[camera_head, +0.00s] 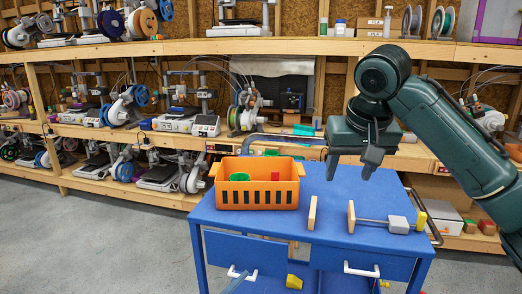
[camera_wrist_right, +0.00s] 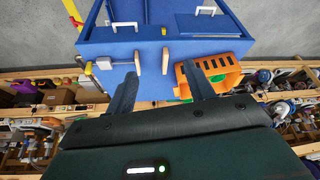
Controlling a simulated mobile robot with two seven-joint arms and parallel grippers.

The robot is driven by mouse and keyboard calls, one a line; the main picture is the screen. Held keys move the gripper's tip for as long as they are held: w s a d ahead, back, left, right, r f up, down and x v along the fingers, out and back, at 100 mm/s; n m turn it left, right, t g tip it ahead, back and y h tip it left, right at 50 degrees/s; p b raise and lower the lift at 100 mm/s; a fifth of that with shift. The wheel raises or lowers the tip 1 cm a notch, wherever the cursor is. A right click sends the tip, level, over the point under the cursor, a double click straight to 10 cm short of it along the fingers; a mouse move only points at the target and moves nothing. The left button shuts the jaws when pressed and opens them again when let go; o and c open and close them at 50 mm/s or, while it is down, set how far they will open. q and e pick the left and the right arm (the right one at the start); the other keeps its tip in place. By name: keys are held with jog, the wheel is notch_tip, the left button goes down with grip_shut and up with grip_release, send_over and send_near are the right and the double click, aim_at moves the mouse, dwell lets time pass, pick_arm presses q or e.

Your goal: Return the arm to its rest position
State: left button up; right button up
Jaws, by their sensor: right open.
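My right arm (camera_head: 440,125) comes in from the right, bent at the elbow. My right gripper (camera_head: 351,166) points down above the back part of the blue cart (camera_head: 330,233), its two fingers apart with nothing between them. In the right wrist view the open fingers (camera_wrist_right: 160,78) show against the cart (camera_wrist_right: 130,48), with the orange basket (camera_wrist_right: 230,75) near the right finger. In the head view the orange basket (camera_head: 257,195) stands on the cart's left side, left of the gripper, with a green item (camera_head: 239,177) inside. My left gripper is not in view.
A wooden upright (camera_head: 312,213) and a rod with a grey block (camera_head: 398,224) and yellow end (camera_head: 421,218) are on the cart top. Shelves with printers and spools (camera_head: 190,122) line the wall behind. Grey floor (camera_head: 90,240) is clear at left.

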jog(key=a+f+n+t+y, duration=0.15)
jog(key=a+f, duration=0.25)
jog(key=f, duration=0.8)
jog(key=a+f+n+y, duration=0.1)
jog(key=a+f+y, duration=0.25)
jog(key=f, duration=0.95)
jog(key=s+f+t, duration=0.2)
jog(key=s+f, duration=0.5)
jog(key=f, duration=0.6)
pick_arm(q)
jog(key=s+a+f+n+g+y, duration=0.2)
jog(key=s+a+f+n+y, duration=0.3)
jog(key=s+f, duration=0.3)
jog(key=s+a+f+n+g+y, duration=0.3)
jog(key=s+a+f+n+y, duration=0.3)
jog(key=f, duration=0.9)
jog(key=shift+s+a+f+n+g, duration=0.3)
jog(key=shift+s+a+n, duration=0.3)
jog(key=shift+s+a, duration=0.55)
pick_arm(e)
jog(key=s+d+f+t+h, duration=0.1)
jog(key=s+d+f, duration=0.2)
jog(key=s, duration=0.5)
jog(key=s+d+f+t+h, duration=0.1)
jog(key=s+d+f, duration=0.3)
jog(key=s, duration=0.5)
jog(key=shift+s+f, duration=0.15)
jog(key=shift+f, duration=0.7)
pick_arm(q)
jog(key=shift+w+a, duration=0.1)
